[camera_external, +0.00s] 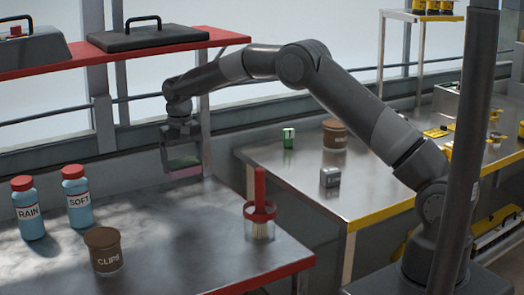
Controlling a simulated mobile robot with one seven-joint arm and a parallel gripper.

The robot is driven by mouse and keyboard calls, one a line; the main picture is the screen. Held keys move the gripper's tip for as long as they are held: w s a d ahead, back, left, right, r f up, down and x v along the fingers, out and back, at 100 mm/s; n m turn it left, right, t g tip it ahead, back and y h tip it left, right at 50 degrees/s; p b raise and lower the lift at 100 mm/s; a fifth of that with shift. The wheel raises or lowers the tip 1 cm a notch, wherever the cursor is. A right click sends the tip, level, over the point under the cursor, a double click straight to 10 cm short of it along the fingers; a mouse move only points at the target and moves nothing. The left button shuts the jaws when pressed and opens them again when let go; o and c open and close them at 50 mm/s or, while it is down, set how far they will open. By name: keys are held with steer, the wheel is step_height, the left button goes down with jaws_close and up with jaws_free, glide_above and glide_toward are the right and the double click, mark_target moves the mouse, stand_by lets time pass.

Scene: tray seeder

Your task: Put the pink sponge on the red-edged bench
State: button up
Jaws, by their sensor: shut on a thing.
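The pink sponge (186,172) is in my gripper (182,160). My gripper is shut on it and holds it near the back right of the red-edged bench (180,235). The sponge's top is partly hidden by the fingers, and a greenish layer shows above the pink. I cannot tell for sure whether its underside touches the bench top or hangs just above it. The bench has a dark metal top with a red front edge at the lower right.
Two blue bottles marked RAIN (29,212) and SOFT (77,205), a brown CLIPS pot (104,254) and a red-handled brush (260,215) stand on the bench. Its middle is clear. A yellow-edged table (376,205) is at right. A red shelf (100,55) is above left.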

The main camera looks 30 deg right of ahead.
glide_above(153, 212)
step_height(153, 212, down, 6)
steer(key=shift+f, duration=2.1)
steer(key=shift+f, duration=0.2)
steer(key=o, duration=0.8)
steer(key=shift+r, duration=0.1)
step_height(153, 212, up, 12)
steer(key=shift+r, duration=0.1)
